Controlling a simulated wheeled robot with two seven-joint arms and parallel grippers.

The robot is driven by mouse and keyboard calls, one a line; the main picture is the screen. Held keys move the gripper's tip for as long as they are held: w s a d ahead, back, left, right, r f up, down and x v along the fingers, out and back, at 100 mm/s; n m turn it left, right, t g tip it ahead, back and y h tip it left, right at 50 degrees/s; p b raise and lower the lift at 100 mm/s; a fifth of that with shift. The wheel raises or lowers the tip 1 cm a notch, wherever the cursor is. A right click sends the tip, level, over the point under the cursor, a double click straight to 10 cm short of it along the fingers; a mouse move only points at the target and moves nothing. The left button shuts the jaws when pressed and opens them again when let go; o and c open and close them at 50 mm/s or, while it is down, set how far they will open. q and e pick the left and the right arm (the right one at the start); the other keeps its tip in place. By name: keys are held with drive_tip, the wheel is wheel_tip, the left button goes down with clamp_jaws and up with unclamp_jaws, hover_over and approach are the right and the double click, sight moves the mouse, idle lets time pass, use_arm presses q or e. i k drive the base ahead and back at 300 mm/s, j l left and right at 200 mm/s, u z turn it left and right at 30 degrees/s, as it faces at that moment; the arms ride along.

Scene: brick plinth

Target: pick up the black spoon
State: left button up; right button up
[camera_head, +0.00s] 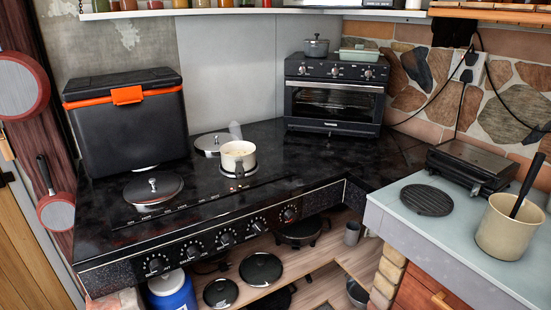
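A black spoon (527,186) stands tilted in a cream-coloured pot (506,228) at the right of the head view. Its handle sticks up and leans to the right; its lower end is hidden inside the pot. The pot stands on the pale counter (445,232) near the right edge of the picture. Neither of my grippers shows in this view.
A black grill (472,165) and a round dark trivet (427,200) are on the pale counter. A steaming pot (238,157), lids (153,188), a black-and-orange cooler (126,120) and an oven (335,95) are on the black stove top. Cables hang on the stone wall.

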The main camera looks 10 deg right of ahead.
sight(538, 160)
drive_tip(key=z, duration=1.65)
drive_tip(key=i+l+u, duration=0.1)
drive_tip(key=i+u, duration=0.2)
drive_tip(key=i+l+u, duration=0.1)
drive_tip(key=u, duration=0.15)
drive_tip(key=i, duration=0.1)
